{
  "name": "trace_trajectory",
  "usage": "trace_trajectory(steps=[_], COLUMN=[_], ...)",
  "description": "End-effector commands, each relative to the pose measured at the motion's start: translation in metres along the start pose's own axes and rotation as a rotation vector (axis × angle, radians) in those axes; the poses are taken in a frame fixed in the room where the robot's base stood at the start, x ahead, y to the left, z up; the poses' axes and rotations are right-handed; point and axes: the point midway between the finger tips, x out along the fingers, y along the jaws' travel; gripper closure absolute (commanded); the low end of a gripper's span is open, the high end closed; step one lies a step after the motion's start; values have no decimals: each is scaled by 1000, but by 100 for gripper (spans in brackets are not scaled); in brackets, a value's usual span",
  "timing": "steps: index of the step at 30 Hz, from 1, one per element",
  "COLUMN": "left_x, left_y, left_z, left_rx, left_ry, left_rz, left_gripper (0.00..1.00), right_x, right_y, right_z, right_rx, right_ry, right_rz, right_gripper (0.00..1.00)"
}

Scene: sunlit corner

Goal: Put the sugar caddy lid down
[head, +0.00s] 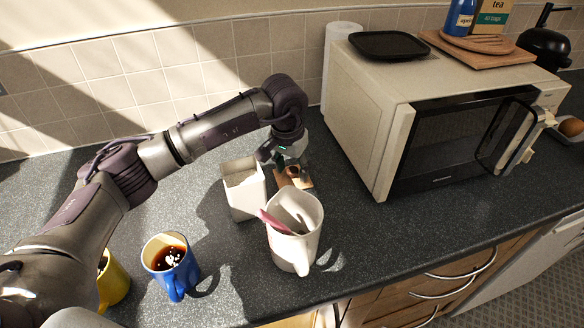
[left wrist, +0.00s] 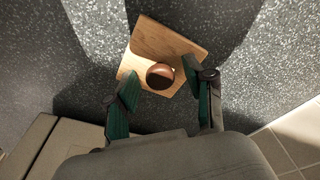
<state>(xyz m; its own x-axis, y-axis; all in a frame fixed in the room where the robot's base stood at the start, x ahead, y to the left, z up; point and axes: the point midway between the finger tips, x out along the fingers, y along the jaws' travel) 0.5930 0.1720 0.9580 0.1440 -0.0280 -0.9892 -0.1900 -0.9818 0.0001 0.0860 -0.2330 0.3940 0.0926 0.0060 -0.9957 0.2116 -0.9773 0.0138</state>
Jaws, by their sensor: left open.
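The sugar caddy lid, a square of light wood with a round brown knob, shows in the left wrist view (left wrist: 165,42) and in the head view (head: 304,183). It appears to lie on the dark counter behind the white mug, right of the white open-topped caddy (head: 243,196). My left gripper (head: 287,165) is just above the lid, pointing down. In the left wrist view its green-padded fingers (left wrist: 160,78) are spread, with the knob between them and apparently apart from it. The mug and gripper hide part of the lid in the head view. My right gripper is not in view.
A white mug (head: 308,213) with a pink-handled utensil stands in front of the lid. Blue (head: 176,268) and yellow (head: 117,281) mugs stand at the front left. A microwave (head: 375,120) stands to the right. The counter between caddy and tiled wall looks clear.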

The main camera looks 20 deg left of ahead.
Motion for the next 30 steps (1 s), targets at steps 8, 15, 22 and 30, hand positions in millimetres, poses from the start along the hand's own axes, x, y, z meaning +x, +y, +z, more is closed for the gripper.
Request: trace_trajectory(steps=[8, 15, 22, 30], left_x=[-56, -100, -116, -117], left_y=[0, 0, 0, 0], left_z=[-1, -1, 0, 0], left_rx=[1, 0, 0, 0], left_ry=[9, 6, 4, 3], left_rz=[-2, -1, 0, 0], left_gripper=[47, 47, 47, 47], right_x=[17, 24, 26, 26], right_y=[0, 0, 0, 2], right_z=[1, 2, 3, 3], right_rx=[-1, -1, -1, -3], right_ry=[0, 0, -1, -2], right_rz=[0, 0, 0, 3], right_gripper=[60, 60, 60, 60])
